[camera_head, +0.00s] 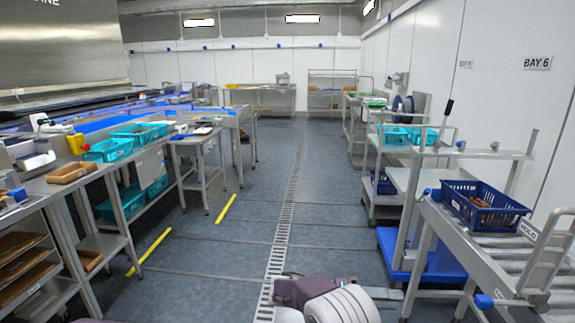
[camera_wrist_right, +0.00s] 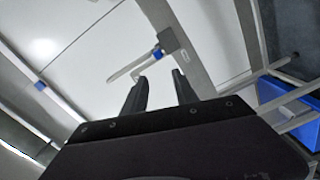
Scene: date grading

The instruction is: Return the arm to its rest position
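My right arm (camera_head: 335,302) is at the bottom centre of the head view, low over the floor. Its gripper is best seen in the right wrist view (camera_wrist_right: 159,88), with two dark fingers standing apart and nothing between them. No object is in contact with the fingers. My left gripper is not visible in either view.
On the right, a roller conveyor carries a navy crate (camera_head: 484,206) of dates; a steel cart (camera_head: 425,155) with teal baskets stands behind it. On the left are benches with teal baskets (camera_head: 108,150) and a wooden tray (camera_head: 72,172). The floor aisle (camera_head: 250,215) between is clear.

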